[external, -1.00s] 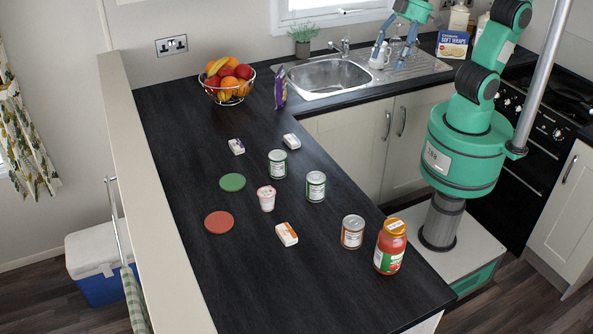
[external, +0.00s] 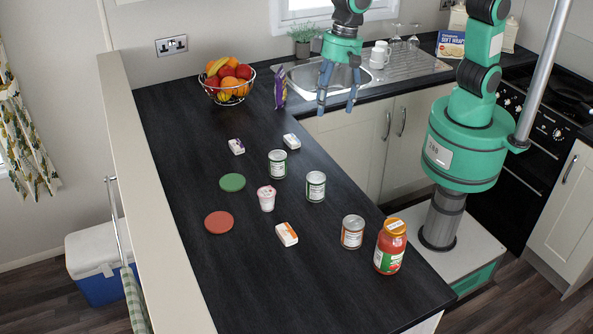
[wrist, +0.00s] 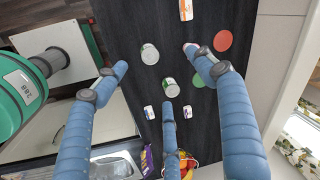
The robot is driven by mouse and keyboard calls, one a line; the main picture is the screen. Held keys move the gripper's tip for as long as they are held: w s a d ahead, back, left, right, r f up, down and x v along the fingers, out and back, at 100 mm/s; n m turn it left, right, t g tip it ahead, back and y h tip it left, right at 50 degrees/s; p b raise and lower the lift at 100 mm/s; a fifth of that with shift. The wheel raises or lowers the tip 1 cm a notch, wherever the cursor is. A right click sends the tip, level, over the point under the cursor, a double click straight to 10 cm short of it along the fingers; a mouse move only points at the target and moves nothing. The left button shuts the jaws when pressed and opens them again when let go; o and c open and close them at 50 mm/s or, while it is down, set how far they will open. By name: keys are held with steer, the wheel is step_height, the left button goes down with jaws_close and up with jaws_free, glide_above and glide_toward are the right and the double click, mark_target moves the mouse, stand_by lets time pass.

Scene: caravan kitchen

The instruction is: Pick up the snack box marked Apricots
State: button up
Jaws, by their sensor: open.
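Three small snack boxes lie on the dark counter (external: 190,290); their lettering is too small to read. One is orange and white (external: 287,234), near the front middle. One is white with a purple mark (external: 236,146), further back. One is white and greyish (external: 292,141), back right. The orange box also shows at the top of the wrist view (wrist: 186,10), and the other two show low in it, beside the middle finger. My gripper (external: 337,104) is open and empty, with blue fingers pointing down, above the sink side of the counter, apart from all the boxes.
Several cans (external: 315,186), a pink-white cup (external: 266,198) and a red sauce jar (external: 390,247) stand among the boxes. Green (external: 232,183) and red (external: 219,222) discs lie flat at left. A fruit bowl (external: 229,88) and purple packet (external: 280,88) stand behind. The front left counter is clear.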

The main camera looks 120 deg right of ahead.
steer(key=w+a+f+m+g+p, duration=0.1)
steer(key=w+a+f+m, duration=0.2)
steer(key=w+f, duration=0.55)
steer(key=m+g+p, duration=0.1)
steer(key=m+p, duration=0.1)
steer(key=m, duration=0.1)
glide_above(289, 230)
step_height(289, 230, down, 11)
steer(key=shift+d+f, duration=0.15)
steer(key=shift+d, duration=0.05)
steer(key=shift+f+b, duration=0.5)
steer(key=shift+f, duration=3.8)
steer(key=shift+a+f, duration=0.15)
steer(key=shift+f, duration=2.45)
